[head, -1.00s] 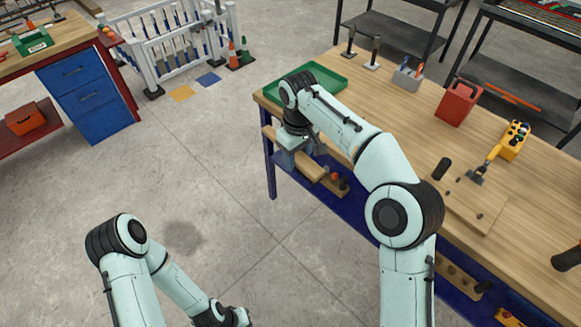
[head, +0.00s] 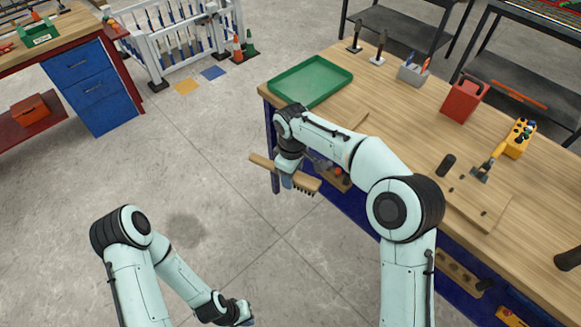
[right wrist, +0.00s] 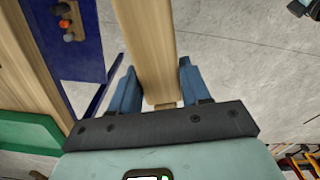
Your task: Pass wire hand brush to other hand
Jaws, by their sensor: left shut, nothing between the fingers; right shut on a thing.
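The wire hand brush (head: 306,182) has a long wooden body with dark bristles under its right end. My right gripper (head: 287,181) is shut on it around the middle and holds it in the air, left of the workbench's front edge. In the right wrist view the brush's wooden back (right wrist: 148,50) runs between the two blue fingers (right wrist: 152,92); its bristles are hidden there. My left gripper (head: 245,319) is low at the bottom of the head view, apart from the brush. Its fingertips are barely in the picture, and it is empty.
The workbench (head: 400,125) carries a green tray (head: 310,80), a red can (head: 463,98), a grey holder (head: 411,74) and a yellow tool (head: 519,138). Open concrete floor (head: 215,200) lies left of the bench. A white fence (head: 175,40) stands at the back.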

